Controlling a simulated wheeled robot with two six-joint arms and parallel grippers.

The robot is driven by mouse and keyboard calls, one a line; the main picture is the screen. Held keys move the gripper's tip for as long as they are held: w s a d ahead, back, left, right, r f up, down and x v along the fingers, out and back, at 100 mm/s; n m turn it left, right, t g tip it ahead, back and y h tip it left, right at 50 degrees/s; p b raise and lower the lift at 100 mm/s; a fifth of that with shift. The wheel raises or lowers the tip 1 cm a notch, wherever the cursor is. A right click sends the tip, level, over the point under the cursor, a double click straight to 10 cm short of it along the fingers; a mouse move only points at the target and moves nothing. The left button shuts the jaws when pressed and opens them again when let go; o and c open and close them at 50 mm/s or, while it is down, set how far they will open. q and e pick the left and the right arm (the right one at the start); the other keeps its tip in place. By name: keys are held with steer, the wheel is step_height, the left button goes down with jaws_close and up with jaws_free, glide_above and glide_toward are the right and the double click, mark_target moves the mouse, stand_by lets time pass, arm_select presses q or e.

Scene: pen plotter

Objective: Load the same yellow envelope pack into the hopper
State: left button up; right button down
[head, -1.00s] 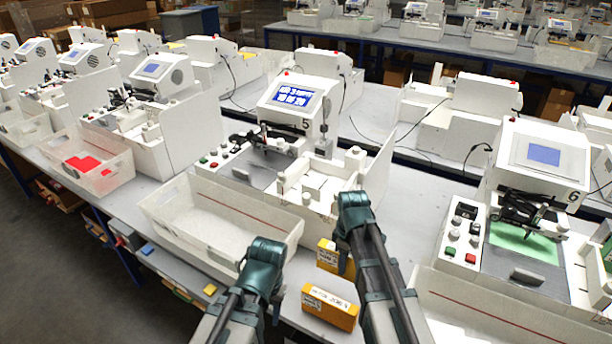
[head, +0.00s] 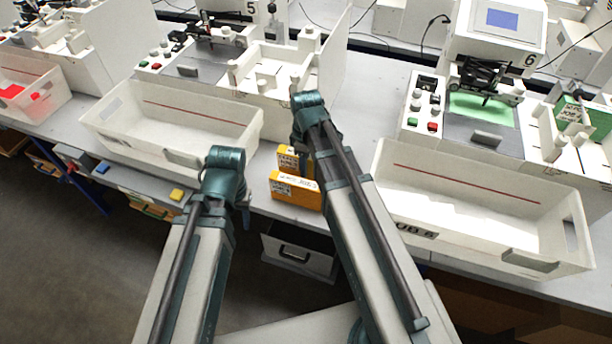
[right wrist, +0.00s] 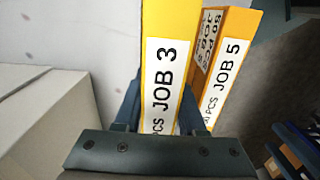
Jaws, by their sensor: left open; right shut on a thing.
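My right gripper (right wrist: 158,115) is shut on the rear pack, marked JOB 3 (right wrist: 165,75); in the head view this pack (head: 287,158) is partly covered by my right arm. The other pack, marked JOB 5 (right wrist: 228,75), stands just beside it and nearer the edge; it also shows in the head view (head: 295,190). The white hopper (head: 262,78) of machine 5 is behind the packs. My left gripper (head: 241,192) is open, left of the packs; its fingers are mostly hidden by its wrist.
A white tub (head: 185,128) stands left of the packs, in front of machine 5. Another tub (head: 440,200) stands to the right, before machine 6 (head: 495,30). A green pack (head: 573,117) sits in machine 6's hopper area. Bare tabletop (head: 365,100) lies between the stations.

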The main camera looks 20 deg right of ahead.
steer(key=shift+f+b, duration=1.8)
steer(key=shift+f, duration=0.15)
steer(key=shift+c, duration=2.4)
jaws_free()
